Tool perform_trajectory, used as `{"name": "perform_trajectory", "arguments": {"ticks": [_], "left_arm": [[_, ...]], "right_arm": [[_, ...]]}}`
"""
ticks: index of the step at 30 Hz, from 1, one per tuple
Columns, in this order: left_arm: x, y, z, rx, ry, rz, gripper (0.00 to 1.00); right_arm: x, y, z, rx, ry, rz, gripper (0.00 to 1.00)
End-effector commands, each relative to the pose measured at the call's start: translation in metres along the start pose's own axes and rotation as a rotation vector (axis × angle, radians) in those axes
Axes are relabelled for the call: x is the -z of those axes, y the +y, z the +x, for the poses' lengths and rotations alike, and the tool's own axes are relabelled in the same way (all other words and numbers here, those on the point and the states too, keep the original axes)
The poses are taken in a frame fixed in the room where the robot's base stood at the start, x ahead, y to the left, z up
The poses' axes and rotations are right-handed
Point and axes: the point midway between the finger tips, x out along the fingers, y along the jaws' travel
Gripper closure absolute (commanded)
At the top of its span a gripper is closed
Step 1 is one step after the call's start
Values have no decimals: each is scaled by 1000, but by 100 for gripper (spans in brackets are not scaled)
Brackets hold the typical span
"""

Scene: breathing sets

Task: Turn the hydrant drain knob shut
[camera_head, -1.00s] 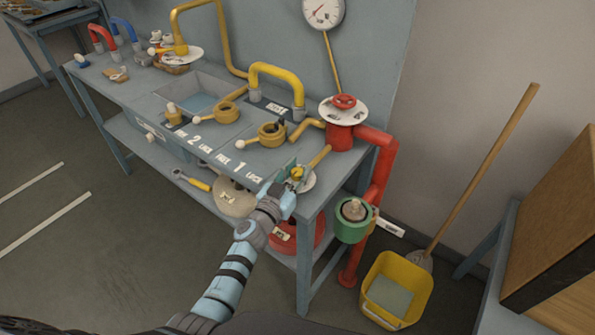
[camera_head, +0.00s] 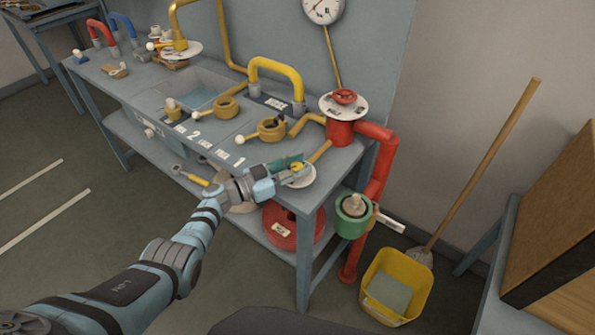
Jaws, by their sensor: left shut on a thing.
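The hydrant is a red post (camera_head: 341,132) at the right end of the bench, with a red handwheel (camera_head: 344,97) over a white dial. A yellow drain pipe (camera_head: 319,152) slants from it to the bench's front edge. The small yellow drain knob (camera_head: 297,168) is at the pipe's end, in front of a white disc (camera_head: 304,180). My left gripper (camera_head: 291,169) is shut on the knob, coming in from the left, and its fingers hide much of it. The knob's exact angle and the disc's markings are too small to read. My right gripper is out of view.
A green cup-shaped fitting (camera_head: 351,222) hangs at the bench's right end. A yellow bucket (camera_head: 396,287) and a broom (camera_head: 484,163) stand on the floor at right. Two yellow ring clamps (camera_head: 272,130) sit on the bench top. A red hose reel (camera_head: 288,226) is on the lower shelf.

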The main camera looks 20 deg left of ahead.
Motion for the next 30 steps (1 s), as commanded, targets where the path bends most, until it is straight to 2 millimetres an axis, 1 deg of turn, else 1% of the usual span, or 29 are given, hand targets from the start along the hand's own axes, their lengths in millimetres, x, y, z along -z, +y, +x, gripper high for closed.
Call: {"name": "perform_trajectory", "arguments": {"ticks": [1,5,18,19,22,23,30], "left_arm": [[-3,-1,0,-15,-1,1,100],[-2,0,0,-47,0,-1,100],[-1,0,0,-61,-2,-1,100],[-1,0,0,-61,-2,-1,70],[-1,0,0,-61,-2,-1,54],[-1,0,0,-61,-2,-1,50],[0,0,0,-61,-1,0,50]], "right_arm": [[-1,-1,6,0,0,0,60],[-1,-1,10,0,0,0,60],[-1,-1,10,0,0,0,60],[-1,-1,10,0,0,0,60],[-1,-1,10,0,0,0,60],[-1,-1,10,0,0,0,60],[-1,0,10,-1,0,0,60]]}}
